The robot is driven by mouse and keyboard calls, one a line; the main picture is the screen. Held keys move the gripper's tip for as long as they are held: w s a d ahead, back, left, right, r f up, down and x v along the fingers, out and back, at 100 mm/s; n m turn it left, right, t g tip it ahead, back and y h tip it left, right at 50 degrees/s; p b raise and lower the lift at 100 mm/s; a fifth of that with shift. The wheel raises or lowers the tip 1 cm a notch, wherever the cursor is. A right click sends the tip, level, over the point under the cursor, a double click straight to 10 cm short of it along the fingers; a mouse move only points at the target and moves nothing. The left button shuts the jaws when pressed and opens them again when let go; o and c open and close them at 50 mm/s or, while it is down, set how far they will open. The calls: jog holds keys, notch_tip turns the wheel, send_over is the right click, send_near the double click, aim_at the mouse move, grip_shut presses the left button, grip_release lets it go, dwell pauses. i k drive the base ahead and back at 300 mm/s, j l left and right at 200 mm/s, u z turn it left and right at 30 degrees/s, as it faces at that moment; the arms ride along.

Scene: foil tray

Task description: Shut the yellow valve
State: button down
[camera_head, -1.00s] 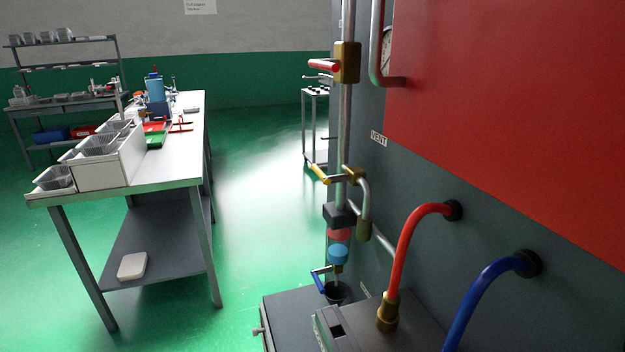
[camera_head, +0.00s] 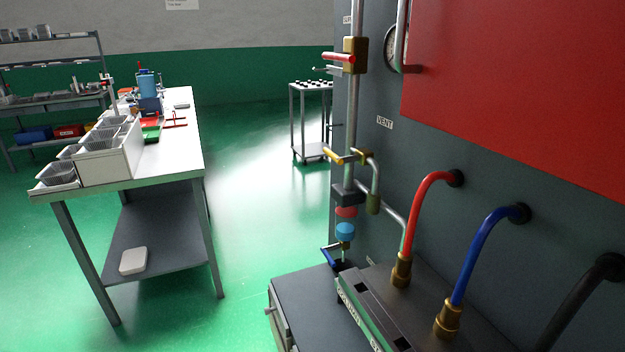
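The yellow valve handle (camera_head: 334,156) is a short yellow lever on a thin pipe at the side of the grey machine. It sticks out to the left of its brass body (camera_head: 362,157), pointing away from the vertical pipe. A red-handled valve (camera_head: 338,57) with a brass block is higher on the same pipe. A blue-handled valve (camera_head: 331,257) is lower, under a sight tube with a red and a light-blue part (camera_head: 345,231). My gripper is not in view.
The grey machine (camera_head: 390,190) with a red panel (camera_head: 530,90) fills the right. Red (camera_head: 420,205) and blue hoses (camera_head: 476,250) rise at its front. A grey cabinet (camera_head: 305,295) stands below the valves. A workbench (camera_head: 170,170) is on the left. Green floor between is clear.

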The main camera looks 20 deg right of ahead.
aim_at(333, 155)
jog(key=j+z, duration=0.1)
jog(key=j, duration=0.35)
jog(key=k+j+z, duration=0.1)
jog(key=j, duration=0.35)
jog(key=k+j+z, duration=0.1)
jog(key=j, duration=0.35)
jog(key=k+j+z, duration=0.15)
jog(key=j, duration=0.3)
jog(key=i+j+z, duration=0.1)
jog(key=j, duration=0.3)
jog(key=i+j+z, duration=0.15)
jog(key=j, duration=0.2)
jog(key=i+j+z, duration=0.1)
jog(key=j, duration=0.3)
jog(key=i+j+z, duration=0.4)
jog(key=i+j, duration=0.95)
jog(key=i+l, duration=0.05)
jog(key=i, duration=0.05)
